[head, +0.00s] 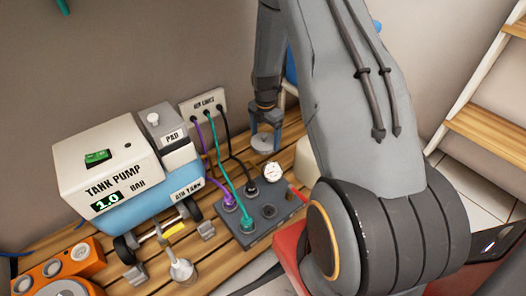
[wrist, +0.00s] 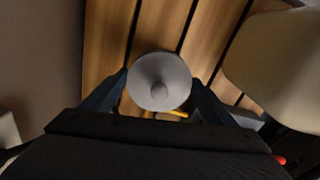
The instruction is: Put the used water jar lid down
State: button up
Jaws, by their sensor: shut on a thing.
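My gripper (head: 266,127) points down over the wooden slatted bench behind the hose block and is shut on a grey round lid (head: 264,143). In the wrist view the lid (wrist: 160,80) sits between the two fingers of my gripper (wrist: 160,92), its round face with a small central knob towards the camera. The bench slats (wrist: 112,40) show beyond it. The lid is close to the bench; whether it touches I cannot tell. No jar is clearly visible; a blue thing (head: 291,62) behind my arm is mostly hidden.
The tank pump (head: 110,165) stands to the left, with the AIR LINES plate (head: 205,104) behind. Purple, teal and black hoses run to a grey block (head: 262,222) with a white gauge, close to my gripper. An orange holder (head: 85,258) is at lower left. In the wrist view a large pale rounded thing (wrist: 280,65) is at right.

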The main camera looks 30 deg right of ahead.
aim_at(265, 147)
notch_tip(265, 147, down, 6)
jog(key=b, duration=0.3)
jog(key=shift+r, duration=0.15)
jog(key=o, duration=1)
notch_tip(265, 147, up, 8)
jog(key=p, duration=0.4)
jog(key=shift+f, duration=0.25)
